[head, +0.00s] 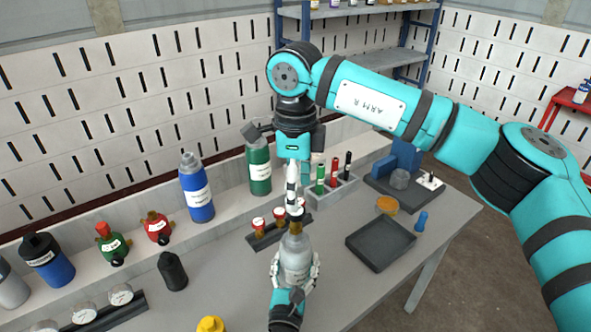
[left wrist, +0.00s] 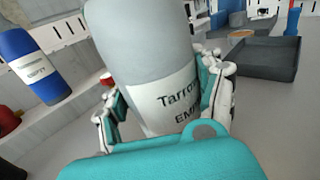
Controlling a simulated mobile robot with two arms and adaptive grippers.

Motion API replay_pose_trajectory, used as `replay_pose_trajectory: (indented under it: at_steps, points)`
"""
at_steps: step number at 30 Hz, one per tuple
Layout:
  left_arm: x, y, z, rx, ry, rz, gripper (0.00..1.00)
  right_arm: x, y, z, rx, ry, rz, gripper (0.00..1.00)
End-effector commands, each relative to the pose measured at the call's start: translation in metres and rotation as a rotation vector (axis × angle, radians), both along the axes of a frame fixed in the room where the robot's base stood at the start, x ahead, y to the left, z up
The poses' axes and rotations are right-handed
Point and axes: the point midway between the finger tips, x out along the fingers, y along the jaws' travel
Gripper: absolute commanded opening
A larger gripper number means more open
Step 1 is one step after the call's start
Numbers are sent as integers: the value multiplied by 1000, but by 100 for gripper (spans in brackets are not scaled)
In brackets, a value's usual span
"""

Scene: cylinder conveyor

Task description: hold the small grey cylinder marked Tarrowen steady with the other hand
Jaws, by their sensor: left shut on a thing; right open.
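The small grey cylinder marked Tarrowen (head: 296,256) stands roughly upright in my left gripper (head: 294,272), at the bottom middle of the head view. In the left wrist view its grey body and white label (left wrist: 160,95) fill the middle, with the fingers of my left gripper (left wrist: 165,95) on both sides of it. My right gripper (head: 293,190) points down from above, its fingers just over the cylinder's valve top. It is open, though seen nearly edge-on. Whether its fingertips touch the valve cannot be told.
A dark empty tray (head: 380,246) lies to the right. A blue cylinder (head: 196,190) and a green cylinder (head: 259,168) stand by the wall. A dark grey cylinder (head: 172,271) stands at left.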

Motion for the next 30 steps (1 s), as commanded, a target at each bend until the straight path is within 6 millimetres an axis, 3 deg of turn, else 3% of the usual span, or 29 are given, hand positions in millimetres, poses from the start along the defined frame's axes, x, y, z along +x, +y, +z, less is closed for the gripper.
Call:
replay_pose_trajectory:
  at_steps: [6,12,25,30]
  points:
    - [0,0,-1,0,1,0,29,-1,0,-43,-1,3,2,63]
    - [0,0,-1,0,1,0,29,-1,0,-68,0,1,2,63]
    - [0,0,-1,0,1,0,29,0,0,-78,0,0,2,63]
    - [0,0,-1,0,1,0,29,0,0,-78,0,0,2,42]
